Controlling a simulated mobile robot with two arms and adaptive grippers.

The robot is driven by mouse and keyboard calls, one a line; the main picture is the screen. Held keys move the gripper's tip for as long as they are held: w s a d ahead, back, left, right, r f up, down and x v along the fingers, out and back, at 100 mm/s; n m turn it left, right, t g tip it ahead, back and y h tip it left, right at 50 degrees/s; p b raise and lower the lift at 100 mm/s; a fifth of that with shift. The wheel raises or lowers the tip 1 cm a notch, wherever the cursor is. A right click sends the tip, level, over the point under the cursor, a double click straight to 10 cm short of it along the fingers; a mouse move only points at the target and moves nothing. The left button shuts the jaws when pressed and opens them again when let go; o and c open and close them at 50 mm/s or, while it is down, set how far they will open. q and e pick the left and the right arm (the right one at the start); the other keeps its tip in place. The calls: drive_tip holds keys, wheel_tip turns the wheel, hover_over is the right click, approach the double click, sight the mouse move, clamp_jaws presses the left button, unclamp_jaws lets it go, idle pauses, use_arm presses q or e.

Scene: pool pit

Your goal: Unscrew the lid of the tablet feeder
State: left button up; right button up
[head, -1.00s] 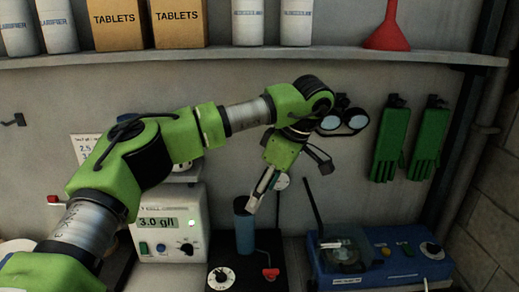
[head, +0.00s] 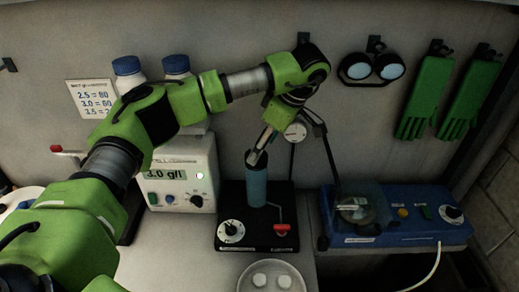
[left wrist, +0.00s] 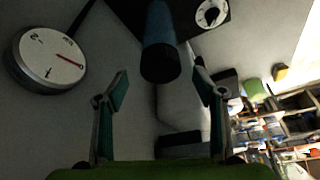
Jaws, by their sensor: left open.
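The tablet feeder is a blue upright cylinder (head: 257,188) with a dark lid, on a black base (head: 232,208) with a white dial and a red-handled lever. My left gripper (head: 258,156) is at the top of the cylinder in the head view, where its fingers partly hide the lid. In the left wrist view, the dark round lid (left wrist: 160,65) shows between and beyond the two spread fingers (left wrist: 161,88). The gripper is open, with a gap on each side of the lid. My right gripper is not in view.
A round pressure gauge (head: 296,131) stands close behind the gripper. A box reading 3.0 g/l (head: 178,172) is left of the feeder, a blue device (head: 400,232) right of it. A dish with white tablets (head: 245,280) is in front. Goggles (head: 372,68) and green gloves (head: 426,95) hang behind.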

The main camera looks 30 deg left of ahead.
use_arm(q)
drive_tip(key=shift+p+x, duration=0.4)
drive_tip(key=shift+x, duration=0.6)
drive_tip(key=shift+s+a+f, duration=0.1)
drive_tip(key=shift+a+f, duration=0.15)
drive_tip(key=shift+f, duration=0.3)
drive_tip(key=c, duration=1.2)
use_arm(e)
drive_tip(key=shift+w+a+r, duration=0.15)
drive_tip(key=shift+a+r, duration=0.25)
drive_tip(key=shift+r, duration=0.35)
use_arm(q)
drive_tip(key=shift+n, duration=0.4)
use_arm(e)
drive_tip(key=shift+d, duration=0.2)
use_arm(q)
drive_tip(key=shift+r, duration=0.25)
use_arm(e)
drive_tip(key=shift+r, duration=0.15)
